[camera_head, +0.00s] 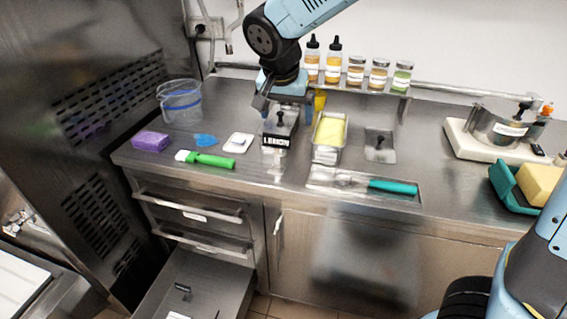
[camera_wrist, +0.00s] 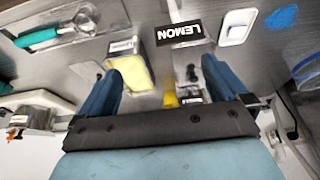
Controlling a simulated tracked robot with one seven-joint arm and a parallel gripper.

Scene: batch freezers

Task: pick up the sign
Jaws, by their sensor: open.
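The sign is a small black plate with white letters reading LEMON (camera_head: 275,142). It stands on the steel counter in front of a small steel pan with a black-knobbed lid (camera_head: 281,121). In the wrist view the sign (camera_wrist: 182,33) appears upside down, beyond and a little right of the middle of the finger gap. My gripper (camera_head: 284,103) is above the counter, over the area just behind the sign. In the wrist view its two blue fingers (camera_wrist: 160,68) are spread, with nothing held between them. The sign is apart from the fingers.
A steel pan with yellow contents (camera_head: 315,150) stands right of the sign. A white dish (camera_head: 238,143) and a green-handled brush (camera_head: 212,160) lie left. A tray with a teal-handled tool (camera_head: 345,190) is in front right. Bottles and jars (camera_head: 355,70) line the shelf behind.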

